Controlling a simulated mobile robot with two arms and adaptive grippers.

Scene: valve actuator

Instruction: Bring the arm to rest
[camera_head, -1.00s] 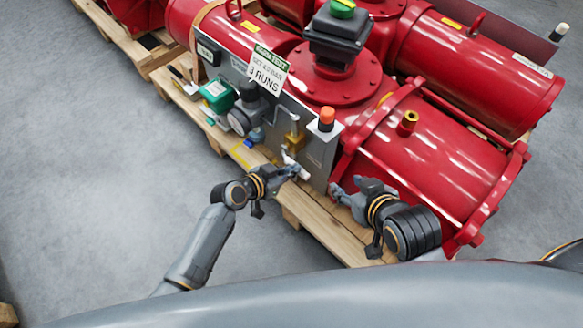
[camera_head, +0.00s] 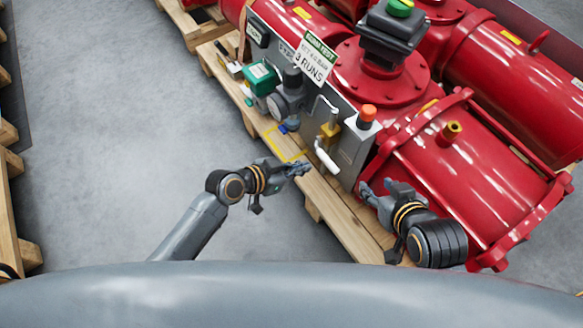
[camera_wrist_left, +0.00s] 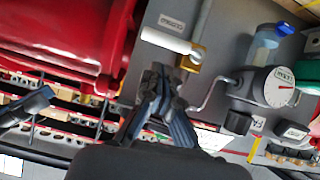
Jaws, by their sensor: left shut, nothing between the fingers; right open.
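My left gripper (camera_head: 298,169) is shut and empty, in front of the grey valve panel (camera_head: 350,150) and above the pallet edge. In the left wrist view its closed fingers (camera_wrist_left: 160,92) point at the panel, below the white lever handle (camera_wrist_left: 168,39). In the head view the white lever (camera_head: 325,158) with its brass valve body (camera_head: 329,131) is to the right of the left fingertips, with a visible gap. My right gripper (camera_head: 365,192) is open and empty, beside the red cylinder at the panel's lower right end.
The red actuator (camera_head: 450,170) stands on a wooden pallet (camera_head: 345,225). The panel carries a gauge (camera_head: 286,103), a green-faced unit (camera_head: 262,78), an orange button (camera_head: 367,113) and a sign (camera_head: 315,60). Grey floor (camera_head: 110,130) on the left is clear. Another pallet (camera_head: 22,240) stands far left.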

